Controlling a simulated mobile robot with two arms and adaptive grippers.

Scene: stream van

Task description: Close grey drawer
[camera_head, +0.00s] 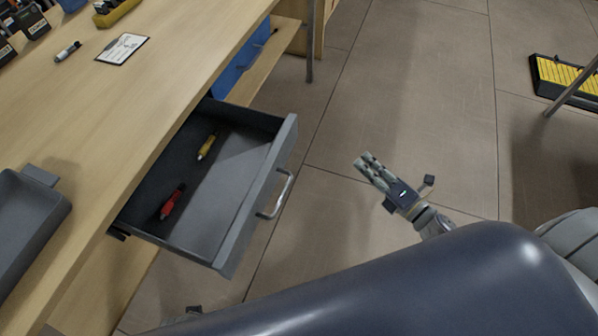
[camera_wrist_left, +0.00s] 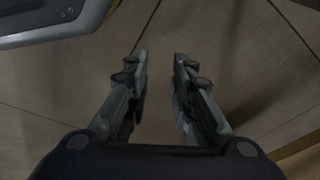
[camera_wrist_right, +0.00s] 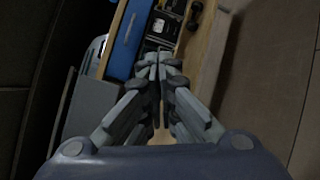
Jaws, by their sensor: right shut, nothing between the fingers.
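The grey drawer (camera_head: 226,195) is pulled well out from under the wooden workbench. A yellow-handled tool (camera_head: 206,147) and a red-handled tool (camera_head: 173,203) lie inside it. Its metal handle (camera_head: 278,196) is on the front panel, facing right. My right gripper (camera_head: 368,164) is shut and empty, to the right of the drawer front and apart from it. The right wrist view shows its fingertips (camera_wrist_right: 160,66) together. My left gripper (camera_wrist_left: 160,58) is open and empty in the left wrist view, over the floor; its fingers cannot be made out in the head view.
The workbench (camera_head: 150,75) carries a grey tray (camera_head: 62,215), a marker (camera_head: 67,51) and a card (camera_head: 122,48). A blue bin (camera_head: 238,68) sits on a lower shelf behind the drawer. A yellow-and-black case (camera_head: 565,77) lies at far right.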

